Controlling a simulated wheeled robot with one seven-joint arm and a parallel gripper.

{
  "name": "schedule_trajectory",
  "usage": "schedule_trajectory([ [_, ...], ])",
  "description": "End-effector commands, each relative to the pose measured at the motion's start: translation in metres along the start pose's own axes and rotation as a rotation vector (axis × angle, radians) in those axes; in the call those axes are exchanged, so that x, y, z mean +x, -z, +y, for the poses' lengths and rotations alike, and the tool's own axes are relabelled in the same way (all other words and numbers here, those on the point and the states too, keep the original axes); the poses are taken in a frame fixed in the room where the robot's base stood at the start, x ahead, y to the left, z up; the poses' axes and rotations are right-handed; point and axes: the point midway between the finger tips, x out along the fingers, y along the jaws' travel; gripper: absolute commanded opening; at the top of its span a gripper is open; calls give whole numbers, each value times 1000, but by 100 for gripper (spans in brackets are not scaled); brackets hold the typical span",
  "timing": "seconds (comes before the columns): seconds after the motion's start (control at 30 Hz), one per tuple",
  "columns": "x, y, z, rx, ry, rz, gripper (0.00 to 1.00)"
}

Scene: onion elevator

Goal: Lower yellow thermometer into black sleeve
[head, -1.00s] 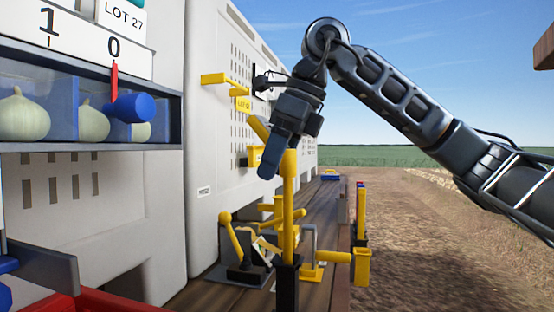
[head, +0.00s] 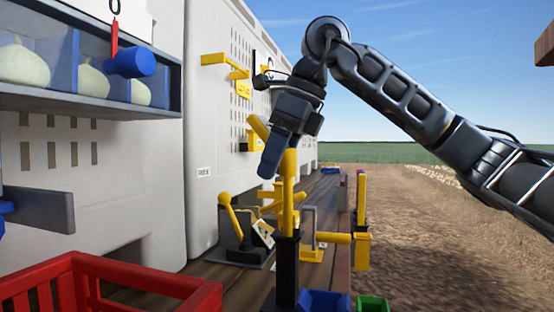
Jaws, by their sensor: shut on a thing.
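The yellow thermometer (head: 289,190) is an upright yellow rod in the middle of the head view, with a slanted yellow arm near its top. The rod's lower end is hidden at the sleeve's top. I cannot tell from this one view how deep it sits inside, or whether it is behind the rim.
Behind stand a yellow lever (head: 230,215) on a dark base and a yellow post (head: 361,210) at the deck's right edge. A red crate (head: 110,265), a blue bin (head: 325,301) and a green bin (head: 372,304) are in front. A shelf with onions (head: 90,80) is at left.

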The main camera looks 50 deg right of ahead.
Motion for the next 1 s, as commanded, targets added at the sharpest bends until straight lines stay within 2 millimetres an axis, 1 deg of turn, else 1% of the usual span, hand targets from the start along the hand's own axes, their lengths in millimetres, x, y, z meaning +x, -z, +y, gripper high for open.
schedule_trajectory([
  [0.03,4,2,0,0,0,0,14],
  [1.0,44,19,0,0,1,1,14],
])
